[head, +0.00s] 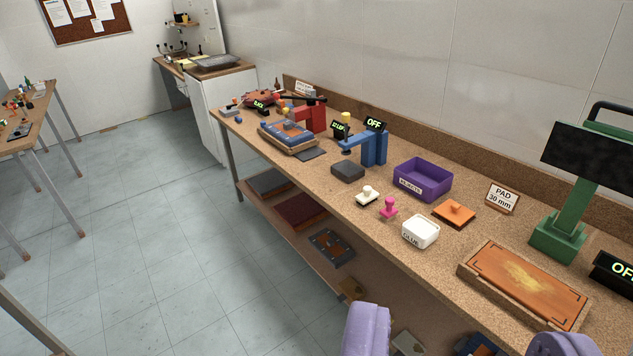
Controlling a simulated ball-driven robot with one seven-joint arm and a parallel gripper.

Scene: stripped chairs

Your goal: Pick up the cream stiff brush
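A small cream piece with a rounded knob on a flat base (368,195) stands on the workbench, left of a pink knobbed piece (389,208). It looks like the cream stiff brush, but its bristles are too small to make out. My gripper (463,340) shows two lavender fingers at the bottom edge, spread wide apart with nothing between them. It is open, in front of the bench and well short of the cream piece.
The workbench (330,190) also holds a white GLUE box (421,232), an orange knobbed block (454,213), a purple bin (423,180), a dark grey block (347,170), a framed orange panel (525,285) and a green stand (560,235). Floor at left is clear.

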